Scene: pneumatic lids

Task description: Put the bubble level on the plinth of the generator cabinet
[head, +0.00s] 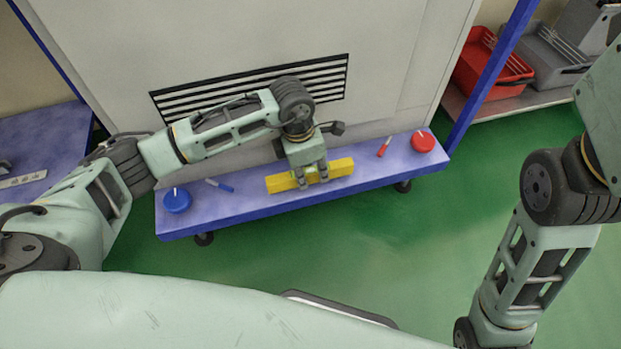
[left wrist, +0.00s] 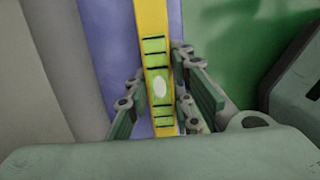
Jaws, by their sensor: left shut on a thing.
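The yellow bubble level (head: 341,168) lies lengthwise along the blue plinth (head: 240,205) of the generator cabinet (head: 230,50). My left gripper (head: 312,178) reaches down from above and is shut on the level near its middle. In the left wrist view, the level (left wrist: 153,30) runs between the two fingers (left wrist: 160,110), with its green vial windows and a pale oval showing. The level looks to be at the plinth surface, but I cannot tell whether it touches. My right arm shows at the right of the head view; its gripper is out of view.
On the plinth, a blue round piece (head: 177,200) and a blue marker (head: 219,185) lie left of the level. A red marker (head: 384,147) and a red round piece (head: 423,141) lie to its right. Red (head: 490,68) and grey (head: 540,62) bins stand on a shelf at right.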

